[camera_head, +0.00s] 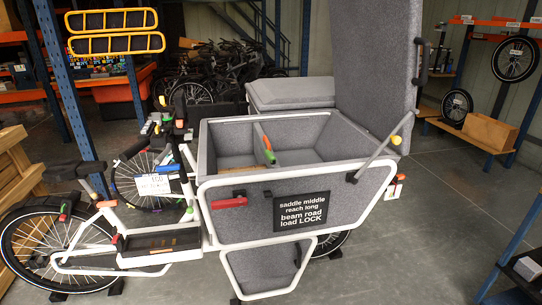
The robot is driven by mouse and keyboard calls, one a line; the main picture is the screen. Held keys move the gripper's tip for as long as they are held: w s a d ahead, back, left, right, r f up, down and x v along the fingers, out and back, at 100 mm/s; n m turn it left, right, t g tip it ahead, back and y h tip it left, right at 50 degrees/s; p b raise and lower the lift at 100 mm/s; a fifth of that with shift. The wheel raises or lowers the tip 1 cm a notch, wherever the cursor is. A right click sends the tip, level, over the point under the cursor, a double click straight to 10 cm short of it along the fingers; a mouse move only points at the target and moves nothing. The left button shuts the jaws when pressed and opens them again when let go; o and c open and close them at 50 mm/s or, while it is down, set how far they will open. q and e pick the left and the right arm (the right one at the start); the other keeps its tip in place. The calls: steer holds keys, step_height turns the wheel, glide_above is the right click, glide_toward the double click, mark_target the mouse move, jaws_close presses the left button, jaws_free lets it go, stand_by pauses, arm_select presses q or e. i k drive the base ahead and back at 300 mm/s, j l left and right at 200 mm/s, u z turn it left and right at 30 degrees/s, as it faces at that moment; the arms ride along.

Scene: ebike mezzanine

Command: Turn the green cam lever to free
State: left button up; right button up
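The white cargo bike with a grey felt-lined box (239,174) stands in the middle of the view. Several small green parts show on it, and I cannot tell for sure which is the cam lever. A small green piece (189,210) is on the frame left of the box. A green handle with a red-orange end (269,156) stands at the divider inside the box. Neither of my grippers is in view.
A black sign (301,211) on the box side reads "saddle middle, reach long, beam road, load LOCK". A red handle (229,202) is left of it. The grey lid (372,65) stands raised. A blue rack post (66,85) rises behind the saddle.

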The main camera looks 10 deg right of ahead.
mark_target(270, 157)
steer(key=i+l+u, duration=0.85)
